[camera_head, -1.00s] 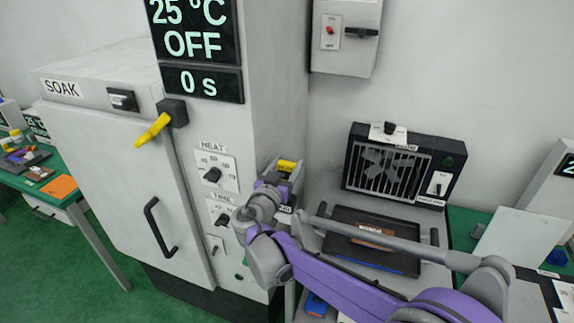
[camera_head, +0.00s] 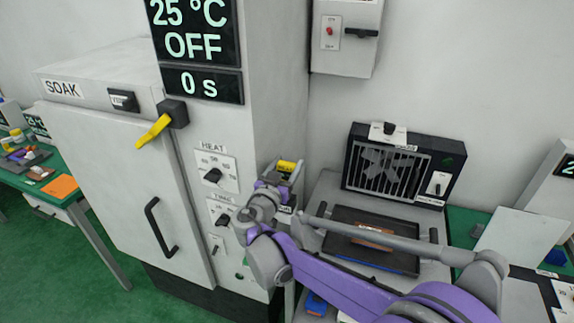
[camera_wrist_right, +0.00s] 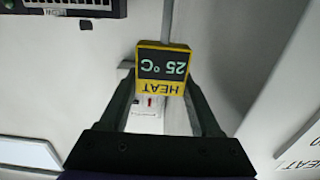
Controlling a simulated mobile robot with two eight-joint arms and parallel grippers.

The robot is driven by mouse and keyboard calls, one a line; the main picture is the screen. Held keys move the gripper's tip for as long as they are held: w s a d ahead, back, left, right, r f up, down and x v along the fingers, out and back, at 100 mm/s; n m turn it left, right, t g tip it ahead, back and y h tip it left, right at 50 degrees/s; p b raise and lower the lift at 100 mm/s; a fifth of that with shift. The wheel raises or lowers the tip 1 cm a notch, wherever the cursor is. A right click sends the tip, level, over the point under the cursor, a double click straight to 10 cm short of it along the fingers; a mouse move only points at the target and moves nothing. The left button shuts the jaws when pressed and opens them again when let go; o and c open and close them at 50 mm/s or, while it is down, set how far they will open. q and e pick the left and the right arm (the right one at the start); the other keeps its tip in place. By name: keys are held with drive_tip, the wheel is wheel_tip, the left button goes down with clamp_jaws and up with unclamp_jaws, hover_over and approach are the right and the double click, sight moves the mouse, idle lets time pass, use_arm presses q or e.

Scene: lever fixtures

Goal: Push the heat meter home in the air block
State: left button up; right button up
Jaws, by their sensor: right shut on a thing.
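The heat meter (camera_wrist_right: 162,70) is a small yellow-framed block with a dark display reading 25 °C and the word HEAT, upside down in the right wrist view. My right gripper (camera_wrist_right: 160,92) is shut on it, one finger on each side. In the head view the meter's yellow top (camera_head: 287,165) shows just beyond my right gripper (camera_head: 277,178), beside the oven's right side. A small pale block with a partly hidden label (camera_head: 284,209) is below the gripper; I cannot tell if it is the air block, or how deep the meter sits. My left gripper is not in view.
The SOAK oven (camera_head: 105,150) with its yellow lever (camera_head: 153,131) stands close on the left. A dark fan unit (camera_head: 400,165) and a black tray (camera_head: 390,256) are to the right, partly behind my arm. A switch box (camera_head: 345,38) hangs on the wall.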

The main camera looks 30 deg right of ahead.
sight(286, 179)
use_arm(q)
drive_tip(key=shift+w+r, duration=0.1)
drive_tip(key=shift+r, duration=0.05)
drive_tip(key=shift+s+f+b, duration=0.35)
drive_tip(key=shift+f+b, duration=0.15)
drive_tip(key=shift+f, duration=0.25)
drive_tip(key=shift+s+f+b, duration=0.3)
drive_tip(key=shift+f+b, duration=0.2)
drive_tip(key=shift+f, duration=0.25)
use_arm(e)
drive_tip(key=shift+f, duration=2.6)
drive_tip(key=o, duration=1.4)
drive_tip(key=shift+a, duration=0.1)
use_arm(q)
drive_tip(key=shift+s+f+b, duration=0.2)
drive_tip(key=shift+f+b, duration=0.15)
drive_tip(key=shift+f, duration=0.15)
use_arm(e)
drive_tip(key=v, duration=1)
drive_tip(key=shift+s+a, duration=0.15)
drive_tip(key=shift+s, duration=0.2)
